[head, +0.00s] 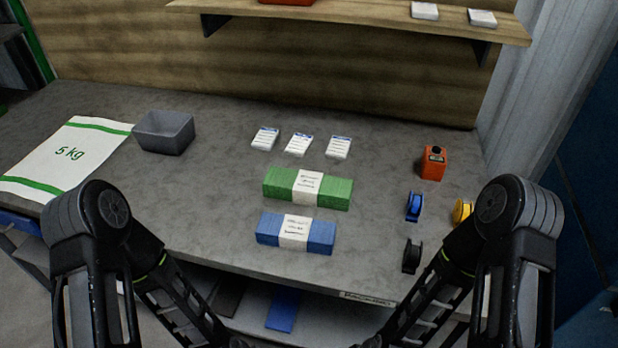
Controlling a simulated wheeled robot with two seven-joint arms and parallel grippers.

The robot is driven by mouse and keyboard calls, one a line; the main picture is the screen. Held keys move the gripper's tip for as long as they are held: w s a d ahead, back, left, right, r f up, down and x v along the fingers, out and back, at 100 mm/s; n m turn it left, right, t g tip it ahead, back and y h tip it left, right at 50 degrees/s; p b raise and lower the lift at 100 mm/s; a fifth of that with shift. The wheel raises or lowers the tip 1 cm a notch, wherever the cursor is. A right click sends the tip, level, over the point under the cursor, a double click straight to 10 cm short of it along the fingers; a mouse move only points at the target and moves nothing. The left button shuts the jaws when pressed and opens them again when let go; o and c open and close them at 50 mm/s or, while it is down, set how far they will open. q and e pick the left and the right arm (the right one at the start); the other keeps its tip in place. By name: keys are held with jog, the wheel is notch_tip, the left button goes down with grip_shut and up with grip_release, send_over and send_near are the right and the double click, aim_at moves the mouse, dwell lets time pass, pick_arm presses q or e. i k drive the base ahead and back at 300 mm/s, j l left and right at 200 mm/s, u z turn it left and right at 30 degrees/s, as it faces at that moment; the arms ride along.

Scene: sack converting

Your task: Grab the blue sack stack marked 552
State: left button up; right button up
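A blue sack stack (321,237) with a white paper band (294,231) lies near the front edge of the grey table. The print on its band is too small to read, so I cannot confirm the number 552. A green sack stack (335,193) with a similar white band lies just behind it, apart from it. My two arms come in from the left and right and reach down toward the bottom middle, in front of the table edge. Both grippers are below the frame, and nothing touches the stacks.
Three white cards (298,145) lie behind the stacks. A shelf (350,12) hangs above.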

aim_at(288, 232)
jog(key=z, duration=1.75)
jog(key=k+j, duration=0.15)
jog(key=k, duration=0.6)
